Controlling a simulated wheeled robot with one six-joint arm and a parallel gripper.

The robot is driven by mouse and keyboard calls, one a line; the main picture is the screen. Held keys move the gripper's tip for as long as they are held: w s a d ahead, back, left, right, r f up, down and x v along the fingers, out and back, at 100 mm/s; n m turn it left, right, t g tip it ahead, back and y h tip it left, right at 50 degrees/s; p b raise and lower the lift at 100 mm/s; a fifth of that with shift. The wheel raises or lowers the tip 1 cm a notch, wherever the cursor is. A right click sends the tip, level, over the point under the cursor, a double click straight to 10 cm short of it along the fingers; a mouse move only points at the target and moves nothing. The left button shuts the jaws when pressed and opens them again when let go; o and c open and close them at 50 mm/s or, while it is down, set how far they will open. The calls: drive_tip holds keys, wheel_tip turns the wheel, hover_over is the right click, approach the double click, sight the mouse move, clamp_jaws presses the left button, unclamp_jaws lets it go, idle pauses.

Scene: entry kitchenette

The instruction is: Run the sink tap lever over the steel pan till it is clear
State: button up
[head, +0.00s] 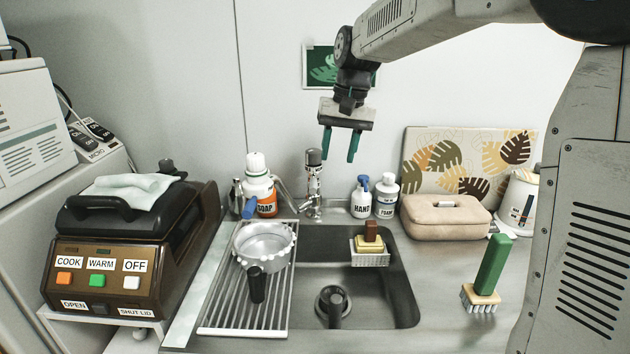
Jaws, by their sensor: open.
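The steel pan (263,258) sits on the slatted rack at the left of the sink, its black handle (257,285) towards me. Its rim is edged with white lumps that look like suds; I cannot tell whether water is inside. The chrome tap (313,182) stands behind the sink with a dark top, and a chrome arm leans left from it. I cannot tell for sure which part is the lever. No water stream shows. My gripper (339,153) is open and empty, fingers down, in the air above and slightly right of the tap, apart from it.
A soap bottle (262,190) and a blue-ended fitting (249,208) stand left of the tap. Hand and foam bottles (385,197) stand to its right. A sponge caddy (370,247) hangs in the sink (395,300). A green-handled brush (492,268) stands on the right counter.

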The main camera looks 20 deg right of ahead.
drive_tip(key=m, duration=0.1)
approach(313, 183)
drive_tip(key=shift+y, duration=0.3)
drive_tip(key=x, duration=0.7)
drive_tip(key=shift+s+d+f, duration=0.15)
drive_tip(key=shift+d+f, duration=0.05)
drive_tip(key=shift+f, duration=0.15)
drive_tip(key=shift+a+f, duration=0.1)
drive_tip(key=shift+f, duration=0.5)
clamp_jaws()
